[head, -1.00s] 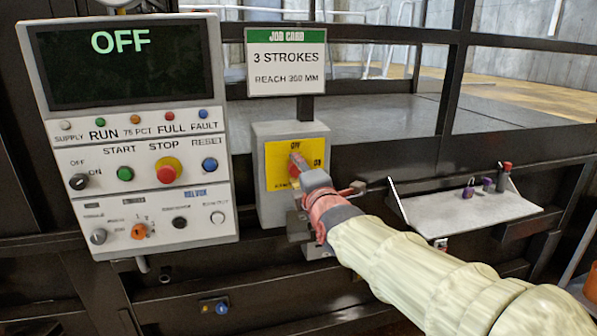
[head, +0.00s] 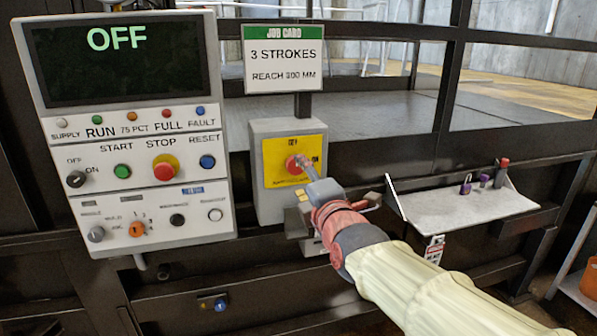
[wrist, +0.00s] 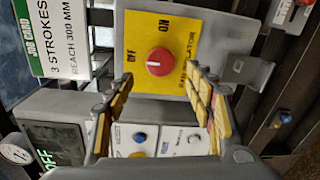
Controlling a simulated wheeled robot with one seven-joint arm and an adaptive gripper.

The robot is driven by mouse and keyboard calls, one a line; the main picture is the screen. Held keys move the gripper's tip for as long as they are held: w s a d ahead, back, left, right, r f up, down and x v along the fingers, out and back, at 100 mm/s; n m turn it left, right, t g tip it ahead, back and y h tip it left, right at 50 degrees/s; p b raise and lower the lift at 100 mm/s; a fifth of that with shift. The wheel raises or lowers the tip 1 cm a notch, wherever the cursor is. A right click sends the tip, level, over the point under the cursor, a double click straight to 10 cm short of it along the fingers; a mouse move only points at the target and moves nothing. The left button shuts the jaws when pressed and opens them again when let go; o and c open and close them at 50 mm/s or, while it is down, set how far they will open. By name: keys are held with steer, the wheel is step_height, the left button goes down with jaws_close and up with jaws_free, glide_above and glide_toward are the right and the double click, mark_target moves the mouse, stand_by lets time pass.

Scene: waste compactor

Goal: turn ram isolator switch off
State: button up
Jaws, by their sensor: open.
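The ram isolator switch is a red round knob (head: 294,165) on a yellow plate (head: 272,178) of a grey box. In the wrist view the knob (wrist: 160,62) sits between OFF and ON labels, and a pale mark on it appears to point toward OFF. My gripper (head: 308,168) is just in front of the box, at the right of the knob in the head view. In the wrist view its fingers (wrist: 160,92) are spread, with the knob beyond the gap and nothing held.
A control panel (head: 130,130) with a screen reading OFF stands left of the box. A job card (head: 284,60) hangs above. A shelf (head: 465,212) with small padlocks is at the right.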

steer(key=v, duration=0.5)
steer(key=shift+s, duration=0.1)
steer(key=s+d+f+m+g+h, duration=0.1)
steer(key=s+f+m+g, duration=0.35)
steer(key=f+m, duration=0.35)
steer(key=s+d+f+m+g+h, duration=0.1)
steer(key=s+d+f+m+g, duration=0.15)
steer(key=s+f+m, duration=0.55)
steer(key=s+d+f+m+g+h, duration=0.1)
steer(key=s+d+f+m+g, duration=0.1)
steer(key=s+d, duration=0.4)
steer(key=s+d+f+m+g+h, duration=0.1)
steer(key=s+d+f+m+g, duration=0.1)
steer(key=s+d+f+m, duration=0.2)
steer(key=s+d+m, duration=0.1)
steer(key=s+d, duration=0.2)
steer(key=s, duration=0.1)
steer(key=shift+s+f+h+p, duration=0.2)
steer(key=shift+f+h+p, duration=0.15)
steer(key=shift+f+h, duration=0.05)
